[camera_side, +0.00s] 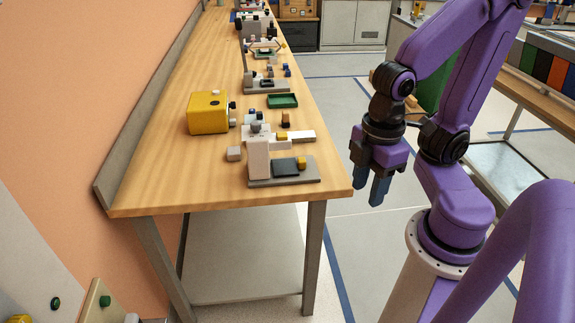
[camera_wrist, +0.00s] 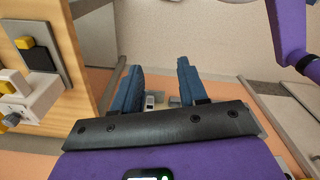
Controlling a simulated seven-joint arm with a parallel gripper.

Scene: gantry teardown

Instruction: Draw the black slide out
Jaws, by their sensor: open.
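The black slide (camera_side: 285,166) lies flat on a grey base plate (camera_side: 262,183) near the front right corner of the bench. A small yellow block (camera_side: 302,162) sits at its right end. A pale upright post (camera_side: 259,160) stands at its left. In the wrist view the slide (camera_wrist: 38,60) is at the far left, with the yellow block (camera_wrist: 24,43) at its end. My gripper (camera_side: 369,190) is off the bench's right edge, pointing down, its two blue fingers apart and empty. It is well clear of the slide, and the fingers (camera_wrist: 160,68) show open in the wrist view.
A yellow box (camera_side: 208,112) stands at the back left of the bench. More fixtures line the far bench. Bare wood (camera_side: 190,185) is at front left.

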